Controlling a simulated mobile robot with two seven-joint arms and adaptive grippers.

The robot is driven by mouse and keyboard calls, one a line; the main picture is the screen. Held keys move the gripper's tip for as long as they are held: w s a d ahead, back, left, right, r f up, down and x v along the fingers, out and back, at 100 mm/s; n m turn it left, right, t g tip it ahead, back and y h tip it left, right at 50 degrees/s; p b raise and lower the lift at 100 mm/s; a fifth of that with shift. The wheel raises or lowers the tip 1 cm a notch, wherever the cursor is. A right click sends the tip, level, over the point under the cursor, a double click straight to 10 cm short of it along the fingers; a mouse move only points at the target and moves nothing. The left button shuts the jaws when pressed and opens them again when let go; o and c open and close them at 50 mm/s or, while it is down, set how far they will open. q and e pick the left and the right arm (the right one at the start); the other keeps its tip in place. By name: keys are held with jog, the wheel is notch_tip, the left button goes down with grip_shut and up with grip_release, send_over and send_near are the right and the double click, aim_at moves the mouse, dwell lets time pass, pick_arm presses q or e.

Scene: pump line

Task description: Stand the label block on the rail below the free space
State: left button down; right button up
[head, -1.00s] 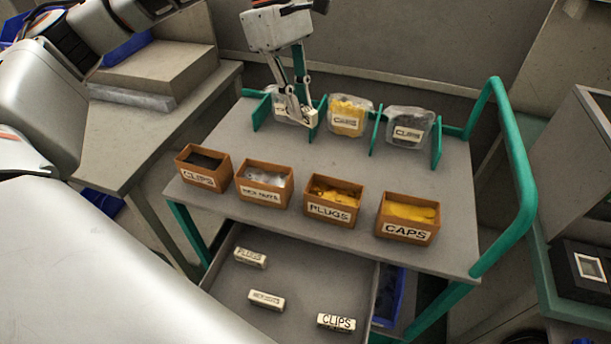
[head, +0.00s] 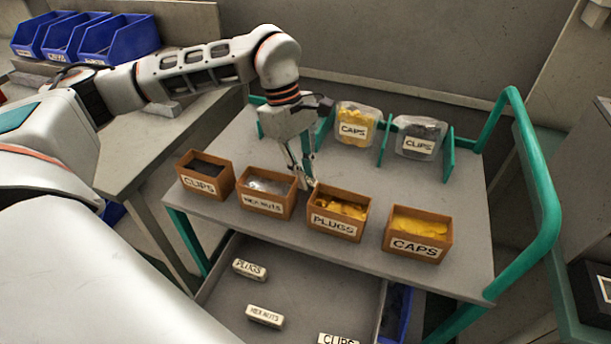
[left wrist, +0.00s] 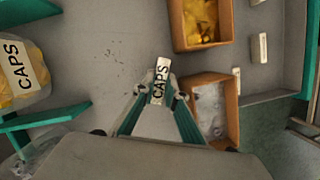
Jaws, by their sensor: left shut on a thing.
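At the cart's back, teal dividers (head: 384,136) separate a CAPS bag (head: 354,116) and a CLIPS bag (head: 419,128). The space left of them is partly hidden by my arm. I cannot make out a separate rail. My right gripper is not in view.
A CLIPS bin (head: 205,187) and CAPS bin (head: 418,243) complete the front row. The open drawer (head: 290,275) below holds PLUGS (head: 249,269), HEX NUTS (head: 264,316) and CLIPS (head: 338,339) blocks. A teal handle (head: 540,220) bounds the right side. Cart top (head: 440,190) is clear mid-right.

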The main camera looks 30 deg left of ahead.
pick_arm(q)
jog(key=shift+f, duration=0.35)
jog(key=shift+f, duration=0.15)
jog(key=c, duration=2.3)
grip_release()
jog(key=shift+c, duration=0.2)
